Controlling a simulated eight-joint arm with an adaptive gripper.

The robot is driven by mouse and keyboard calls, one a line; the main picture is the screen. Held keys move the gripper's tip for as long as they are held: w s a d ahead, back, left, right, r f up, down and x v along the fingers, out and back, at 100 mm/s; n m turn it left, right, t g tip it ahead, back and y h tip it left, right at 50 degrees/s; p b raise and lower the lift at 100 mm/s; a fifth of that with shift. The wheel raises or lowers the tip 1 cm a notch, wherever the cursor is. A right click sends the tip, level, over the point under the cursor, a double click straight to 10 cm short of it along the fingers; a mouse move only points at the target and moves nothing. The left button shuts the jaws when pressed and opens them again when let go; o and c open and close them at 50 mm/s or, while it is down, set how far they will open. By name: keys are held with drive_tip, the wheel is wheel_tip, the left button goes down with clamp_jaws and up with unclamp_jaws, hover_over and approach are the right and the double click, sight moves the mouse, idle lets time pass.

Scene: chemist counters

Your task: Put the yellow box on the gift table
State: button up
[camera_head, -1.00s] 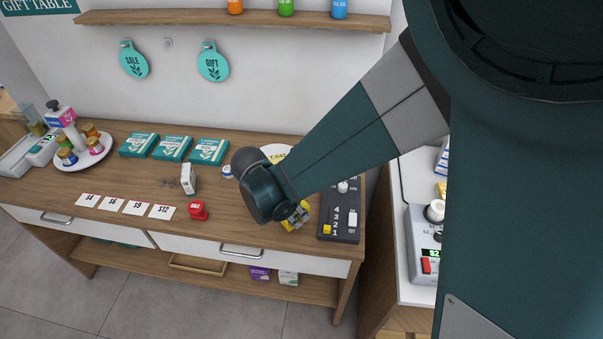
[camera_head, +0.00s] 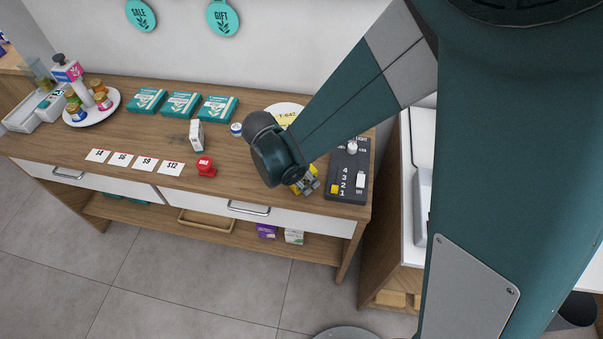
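My gripper (camera_head: 309,185) points down at the front right of the long wooden counter (camera_head: 230,157), just left of the dark numbered panel. A small yellow box (camera_head: 296,188) shows right at the fingers, mostly hidden behind my wrist and the grey finger parts. I cannot tell whether the fingers are closed on it or only beside it, or whether it touches the counter top. The GIFT TABLE wall sign is seen only in the earlier frame, above this counter's left end.
The dark numbered panel (camera_head: 348,172) is close to the right. A white plate with a yellow label (camera_head: 286,116) lies behind my wrist. A red stamp (camera_head: 206,166), a small white box (camera_head: 196,135), price cards (camera_head: 145,164) and teal boxes (camera_head: 182,105) stand left.

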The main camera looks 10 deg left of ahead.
drive_tip(key=shift+r, duration=0.2)
drive_tip(key=p+v, duration=0.1)
drive_tip(key=v, duration=1.1)
drive_tip(key=shift+p, duration=0.4)
idle(0.4)
drive_tip(key=d+r+m+y, duration=0.1)
drive_tip(key=d+r+m, duration=0.45)
drive_tip(key=d, duration=0.45)
drive_tip(key=d+r+m+y, duration=0.1)
drive_tip(key=d+r+m, duration=0.4)
drive_tip(key=d, duration=0.4)
drive_tip(key=s+d+r+m+t, duration=0.1)
drive_tip(key=s+d+m, duration=0.2)
drive_tip(key=d+m, duration=0.2)
drive_tip(key=s+d+r+m+t, duration=0.1)
drive_tip(key=s+d+r+m, duration=0.1)
drive_tip(key=d+m, duration=0.4)
drive_tip(key=s+d+r+m+t+y, duration=0.1)
drive_tip(key=s+d+m+t, duration=0.1)
drive_tip(key=s+d+m, duration=0.2)
drive_tip(key=shift+d+r+m, duration=0.2)
drive_tip(key=shift+d+m, duration=0.55)
drive_tip(key=shift+d, duration=0.65)
